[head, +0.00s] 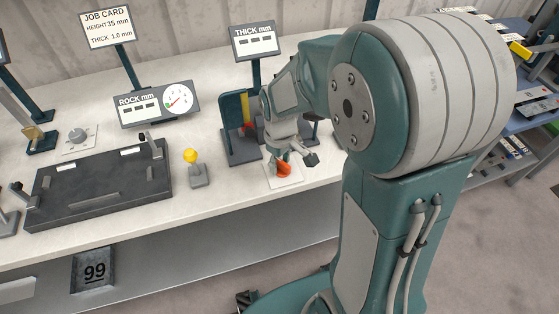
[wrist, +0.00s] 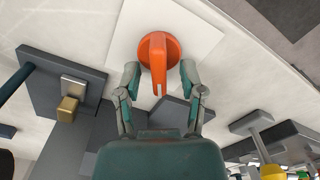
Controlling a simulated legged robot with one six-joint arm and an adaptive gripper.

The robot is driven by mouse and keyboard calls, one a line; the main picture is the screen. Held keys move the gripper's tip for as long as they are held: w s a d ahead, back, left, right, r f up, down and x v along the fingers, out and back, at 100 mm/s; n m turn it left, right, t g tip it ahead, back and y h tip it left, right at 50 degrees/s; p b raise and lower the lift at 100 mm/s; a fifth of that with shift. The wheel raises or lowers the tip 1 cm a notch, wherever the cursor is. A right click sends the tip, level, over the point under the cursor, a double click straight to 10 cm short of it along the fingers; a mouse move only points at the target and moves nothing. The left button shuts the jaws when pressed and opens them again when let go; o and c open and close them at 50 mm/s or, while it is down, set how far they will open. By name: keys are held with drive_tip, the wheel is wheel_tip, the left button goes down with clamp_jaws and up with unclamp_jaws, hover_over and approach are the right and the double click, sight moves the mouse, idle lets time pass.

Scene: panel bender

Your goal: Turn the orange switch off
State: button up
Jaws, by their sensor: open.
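The orange switch (wrist: 158,55) is a round knob with a raised handle on a white square plate (wrist: 195,38). In the wrist view its handle points down the picture, toward my gripper. My gripper (wrist: 160,75) is open, with one finger on each side of the handle. I cannot tell whether the fingers touch it. In the head view the orange switch (head: 283,169) sits on its plate near the bench's front edge, partly hidden by my gripper (head: 290,160).
A dark thickness gauge stand (head: 240,148) is just left of the switch. A yellow-knobbed lever (head: 191,157) and a dark bending bed (head: 100,185) are farther left. A grey dial (head: 77,136) sits behind. Bare bench (head: 225,200) lies in front of the lever.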

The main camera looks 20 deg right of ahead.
sight(279, 161)
wheel_tip(279, 161, up, 12)
idle(0.5)
idle(0.3)
drive_tip(key=s+r+m+t, duration=0.2)
drive_tip(key=s+m, duration=0.1)
drive_tip(key=s, duration=0.4)
drive_tip(key=s+r+m+t, duration=0.3)
drive_tip(key=s, duration=0.4)
drive_tip(key=shift+s+d+t, duration=0.2)
drive_tip(key=shift+s+t, duration=0.1)
drive_tip(key=shift+s, duration=0.05)
